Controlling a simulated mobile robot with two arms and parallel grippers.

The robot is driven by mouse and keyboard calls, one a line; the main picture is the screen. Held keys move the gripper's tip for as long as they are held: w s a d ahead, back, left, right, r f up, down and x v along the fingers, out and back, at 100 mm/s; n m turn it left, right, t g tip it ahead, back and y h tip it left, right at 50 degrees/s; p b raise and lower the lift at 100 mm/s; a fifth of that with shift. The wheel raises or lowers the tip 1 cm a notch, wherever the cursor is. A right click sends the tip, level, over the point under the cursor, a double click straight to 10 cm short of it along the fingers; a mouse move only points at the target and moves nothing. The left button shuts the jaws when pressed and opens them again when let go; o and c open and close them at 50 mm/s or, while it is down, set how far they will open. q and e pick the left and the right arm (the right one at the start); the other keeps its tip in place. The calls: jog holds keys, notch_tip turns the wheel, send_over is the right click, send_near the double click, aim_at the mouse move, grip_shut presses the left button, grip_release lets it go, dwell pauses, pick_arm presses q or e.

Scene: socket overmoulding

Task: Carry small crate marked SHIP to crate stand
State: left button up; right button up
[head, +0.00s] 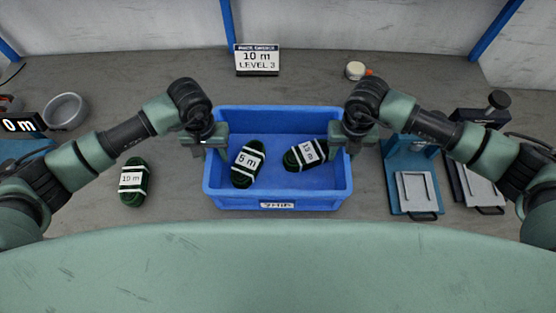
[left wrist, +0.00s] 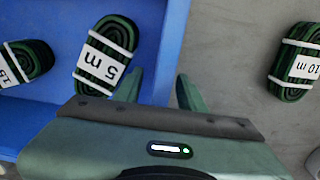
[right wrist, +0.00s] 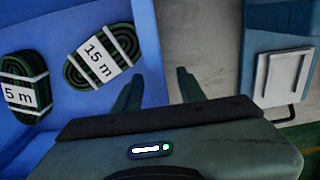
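The small blue crate marked SHIP (head: 277,200) sits on the grey worktop in the head view. Its label on the near side faces upside down. A 5 m cable coil (head: 248,163) and a 15 m coil (head: 306,154) lie inside. My left gripper (head: 207,142) is at the crate's left wall. In the left wrist view its open fingers (left wrist: 160,88) straddle the wall (left wrist: 170,45), one inside and one outside. My right gripper (head: 348,140) is at the right wall. Its open fingers (right wrist: 160,88) straddle that wall (right wrist: 146,45), with a gap showing on the outer side.
A 10 m coil (head: 133,182) lies left of the crate. A blue fixture with a metal plate (head: 416,192) stands close on the right. A sign reading 10 m LEVEL 3 (head: 257,60) stands behind. A metal bowl (head: 65,110) is at left. I cannot identify a crate stand.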

pick_arm(q)
jog(key=shift+f, duration=1.7)
pick_arm(e)
jog(key=shift+f, duration=1.75)
pick_arm(q)
grip_shut()
pick_arm(e)
grip_shut()
pick_arm(q)
jog(key=shift+w+r, duration=0.1)
pick_arm(e)
jog(key=shift+w+r, duration=0.1)
jog(key=shift+r, duration=0.05)
